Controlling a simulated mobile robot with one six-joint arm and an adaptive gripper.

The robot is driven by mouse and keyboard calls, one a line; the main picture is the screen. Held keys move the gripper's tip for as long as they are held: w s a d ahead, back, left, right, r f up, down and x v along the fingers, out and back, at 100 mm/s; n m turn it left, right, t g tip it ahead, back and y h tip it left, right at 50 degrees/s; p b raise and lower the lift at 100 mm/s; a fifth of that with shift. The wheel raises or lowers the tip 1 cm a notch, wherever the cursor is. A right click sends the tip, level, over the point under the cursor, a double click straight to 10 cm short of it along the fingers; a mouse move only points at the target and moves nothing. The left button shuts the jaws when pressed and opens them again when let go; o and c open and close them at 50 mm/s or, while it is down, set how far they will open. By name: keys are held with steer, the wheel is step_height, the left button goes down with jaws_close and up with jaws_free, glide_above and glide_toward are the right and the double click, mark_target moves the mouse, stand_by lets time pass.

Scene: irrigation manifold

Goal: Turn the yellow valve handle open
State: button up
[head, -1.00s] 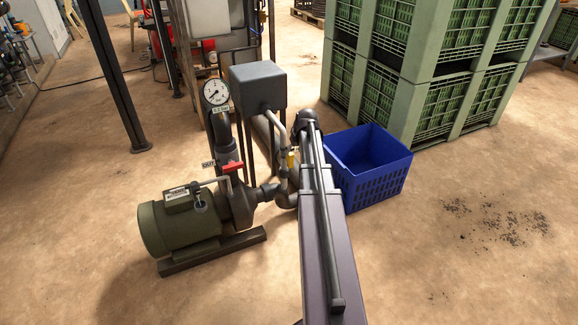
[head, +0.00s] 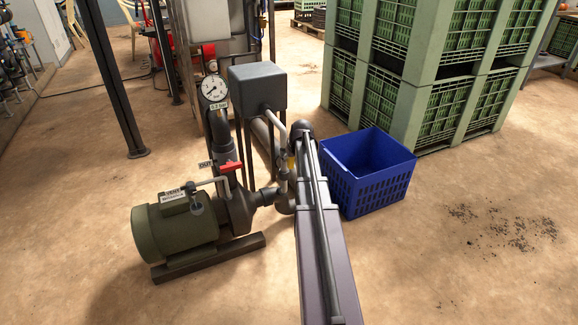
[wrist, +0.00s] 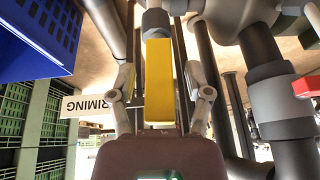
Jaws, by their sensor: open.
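The yellow valve handle (wrist: 159,85) is a flat bar in the middle of the wrist view, hanging from a grey valve stem at the top. My gripper (wrist: 160,76) is open, with one finger on each side of the handle and a visible gap on both sides. How deep the handle lies between the fingers I cannot tell. In the head view only a sliver of the yellow handle (head: 291,164) shows beside my arm, which hides the gripper.
A red handle (head: 231,167) sits left on the pump pipework, by the green motor (head: 185,235). A blue crate (head: 368,192) stands close right of my arm. A label reading "PRIMING" (wrist: 92,105) appears upside down in the wrist view. Open floor lies at right.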

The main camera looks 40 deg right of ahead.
steer(key=shift+w+f, duration=0.1)
steer(key=shift+f, duration=0.15)
jaws_close()
steer(key=shift+h, duration=0.4)
stand_by(0.4)
jaws_free()
steer(key=shift+r, duration=0.1)
